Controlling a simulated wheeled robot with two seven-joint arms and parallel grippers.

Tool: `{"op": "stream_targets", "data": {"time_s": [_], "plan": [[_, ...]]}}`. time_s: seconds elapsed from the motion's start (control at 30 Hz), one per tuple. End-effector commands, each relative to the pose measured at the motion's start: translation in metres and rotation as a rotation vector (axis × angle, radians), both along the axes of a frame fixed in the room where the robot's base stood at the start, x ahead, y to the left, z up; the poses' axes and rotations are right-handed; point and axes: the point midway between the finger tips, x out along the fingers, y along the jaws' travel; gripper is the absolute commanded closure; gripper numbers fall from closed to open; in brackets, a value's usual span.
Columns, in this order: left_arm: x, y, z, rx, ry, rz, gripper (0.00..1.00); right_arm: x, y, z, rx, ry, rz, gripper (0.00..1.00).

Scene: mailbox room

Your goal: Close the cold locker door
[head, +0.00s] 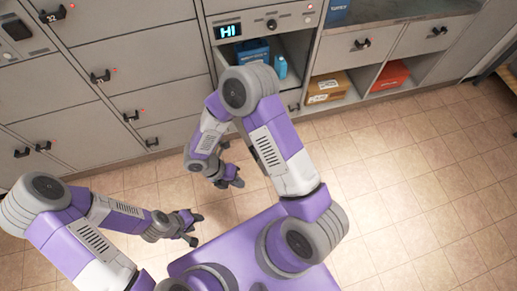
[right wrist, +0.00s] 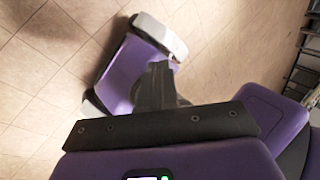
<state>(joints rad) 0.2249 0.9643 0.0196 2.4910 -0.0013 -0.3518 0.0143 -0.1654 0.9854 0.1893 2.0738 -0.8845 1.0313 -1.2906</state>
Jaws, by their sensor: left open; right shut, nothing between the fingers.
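The cold locker (head: 228,31), with a lit "HI" display, stands at the top middle of the head view. Its compartment below the display is open, showing a blue bag (head: 253,53) and a light blue bottle (head: 281,68) inside. My right arm covers part of the opening, and I cannot clearly make out the door. My right gripper (head: 236,181) is shut and empty, over the floor in front of the lockers. Its dark fingers also show in the right wrist view (right wrist: 155,85). My left gripper (head: 193,228) is open and empty, lower left of the right one, apart from the lockers.
Grey lockers (head: 60,76) with black handles fill the left wall. At right, open cubbies hold a cardboard box (head: 328,88) and a red-orange box (head: 391,76), below drawers (head: 361,45). The tiled floor (head: 430,160) at right is clear.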

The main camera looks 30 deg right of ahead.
Motion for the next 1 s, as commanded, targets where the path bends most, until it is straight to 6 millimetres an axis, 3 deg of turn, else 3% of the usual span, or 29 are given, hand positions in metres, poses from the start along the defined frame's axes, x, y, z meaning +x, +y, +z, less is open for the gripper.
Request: {"op": "stream_targets", "data": {"time_s": [0.03,0.13,0.23,0.37,0.57,0.93,1.0], "plan": [[0.0,0.0,0.0,0.0,0.0,0.0,0.57,0.017,-0.003,0.011,-0.046,0.004,0.154,1.0],[0.0,0.0,-0.001,0.0,0.0,0.0,0.57,0.046,-0.008,0.034,-0.14,0.026,0.391,1.0],[0.0,0.0,-0.001,0.0,0.0,0.0,0.57,0.064,-0.01,0.052,-0.217,0.045,0.532,1.0],[0.0,0.0,-0.002,0.0,0.0,0.0,0.57,0.075,-0.012,0.062,-0.265,0.062,0.608,1.0],[0.0,0.0,-0.01,0.0,0.0,0.0,0.57,0.075,-0.031,0.045,-0.271,0.067,0.614,1.0],[0.0,0.0,-0.035,0.0,0.0,0.0,0.57,0.073,-0.088,-0.009,-0.268,0.067,0.612,1.0],[0.0,0.0,-0.037,0.0,0.0,0.0,0.57,0.074,-0.1,-0.006,-0.268,0.064,0.61,1.0]]}}
